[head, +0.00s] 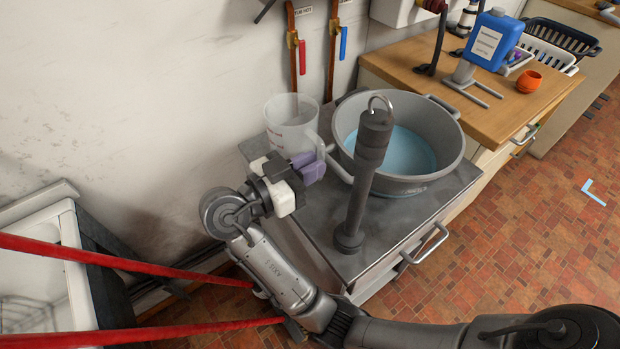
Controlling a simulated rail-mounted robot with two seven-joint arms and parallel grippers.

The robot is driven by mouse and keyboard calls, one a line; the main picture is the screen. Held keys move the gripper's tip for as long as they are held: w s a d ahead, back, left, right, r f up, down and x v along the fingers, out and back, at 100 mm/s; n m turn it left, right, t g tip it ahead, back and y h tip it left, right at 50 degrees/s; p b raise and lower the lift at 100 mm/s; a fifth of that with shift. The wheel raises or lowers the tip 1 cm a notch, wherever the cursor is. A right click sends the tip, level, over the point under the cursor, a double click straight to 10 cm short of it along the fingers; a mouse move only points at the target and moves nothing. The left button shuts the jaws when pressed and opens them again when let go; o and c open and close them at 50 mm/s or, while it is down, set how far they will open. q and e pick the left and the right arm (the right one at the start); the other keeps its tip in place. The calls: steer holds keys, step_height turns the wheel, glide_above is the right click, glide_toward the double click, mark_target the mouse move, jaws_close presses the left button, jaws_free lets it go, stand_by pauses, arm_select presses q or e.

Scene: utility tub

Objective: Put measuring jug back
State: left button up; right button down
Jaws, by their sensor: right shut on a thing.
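The measuring jug (289,121) is a clear, whitish jug with faint red markings. It stands upright at the back left of the grey-topped cabinet (396,237), beside the tub. My right gripper (314,160) reaches it from the front and is shut on its handle side. The fingers and the jug's lower part overlap, so the exact grip and whether the jug's base touches the top are hard to see. My left gripper is not in view.
A grey tub (451,120) with blue liquid fills much of the cabinet top. A dark upright cylinder with a hook (357,200) stands in front of it.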

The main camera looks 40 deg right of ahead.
step_height(320, 180, down, 3)
steer(key=shift+s+f+b, duration=0.1)
steer(key=shift+f+b, duration=0.05)
steer(key=shift+b, duration=0.3)
steer(key=shift+f, duration=0.1)
steer(key=c, duration=1.6)
jaws_free()
steer(key=shift+f, duration=0.1)
steer(key=o, duration=0.5)
steer(key=shift+r, duration=0.3)
